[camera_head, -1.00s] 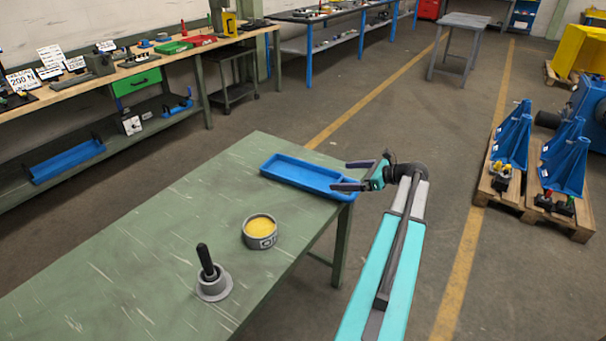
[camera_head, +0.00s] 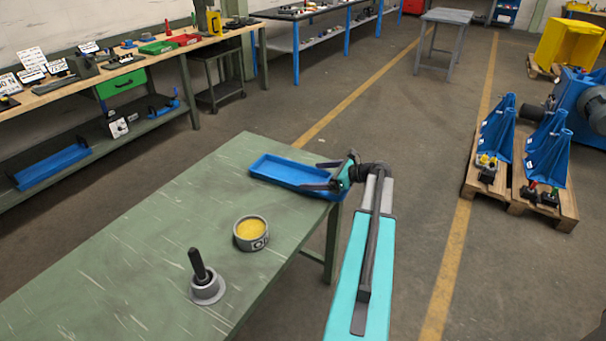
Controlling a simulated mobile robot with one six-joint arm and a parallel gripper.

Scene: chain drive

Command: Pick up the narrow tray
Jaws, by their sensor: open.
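The narrow tray (camera_head: 272,177) is blue, long and shallow, and lies flat on the green table (camera_head: 160,235) at its far right corner. My gripper (camera_head: 320,176) is at the right end of this tray, coming in from the right. Its two dark fingers are apart, one near the far side of the tray and one over the near side. The gripper covers part of the tray's right end. I cannot tell whether the fingers touch the tray.
A tin with yellow contents (camera_head: 251,233) and a grey round piece with a black handle (camera_head: 206,285) stand on the same table, nearer me. Another blue tray (camera_head: 52,167) lies on the workbench's lower shelf. Pallets with blue brackets (camera_head: 495,140) stand at right.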

